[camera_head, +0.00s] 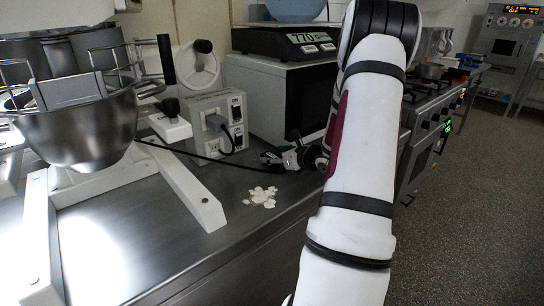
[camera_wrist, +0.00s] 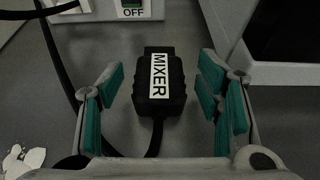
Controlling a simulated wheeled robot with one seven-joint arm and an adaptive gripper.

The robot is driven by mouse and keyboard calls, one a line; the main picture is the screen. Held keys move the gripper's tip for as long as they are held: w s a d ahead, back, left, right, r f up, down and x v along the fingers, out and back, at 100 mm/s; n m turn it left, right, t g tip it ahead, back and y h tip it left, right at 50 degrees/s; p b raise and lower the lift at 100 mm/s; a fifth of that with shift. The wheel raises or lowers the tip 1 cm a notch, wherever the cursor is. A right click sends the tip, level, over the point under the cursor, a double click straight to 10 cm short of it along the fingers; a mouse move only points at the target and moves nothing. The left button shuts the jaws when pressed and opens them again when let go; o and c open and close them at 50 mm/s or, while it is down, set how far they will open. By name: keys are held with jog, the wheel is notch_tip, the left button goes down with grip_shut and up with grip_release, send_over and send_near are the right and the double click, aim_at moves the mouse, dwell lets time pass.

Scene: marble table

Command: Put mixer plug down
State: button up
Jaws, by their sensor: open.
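The mixer plug (camera_wrist: 160,88) is black with a white "MIXER" label. In the wrist view it lies between my gripper's fingers (camera_wrist: 161,75), apart from the teal pads on both sides. It appears to rest on the grey counter. Its cable (camera_wrist: 155,136) runs back under my gripper. In the head view my gripper (camera_head: 280,158) is low over the counter, right of the socket box, and the plug cannot be made out there. A black cable (camera_head: 190,153) runs along the counter from the mixer (camera_head: 80,130) to my gripper.
The white socket box (camera_head: 206,108) has another plug in it; its "OFF" switch (camera_wrist: 132,8) shows in the wrist view. A microwave (camera_head: 295,100) with a scale (camera_head: 285,41) on top stands behind my gripper. White flakes (camera_head: 262,197) lie in front. The counter's front edge is close.

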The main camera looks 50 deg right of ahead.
jog(key=p+v, duration=0.1)
jog(key=v, duration=0.8)
jog(key=shift+s+a+r, duration=0.1)
jog(key=shift+s+r, duration=0.05)
jog(key=shift+s, duration=0.25)
jog(key=shift+a, duration=0.1)
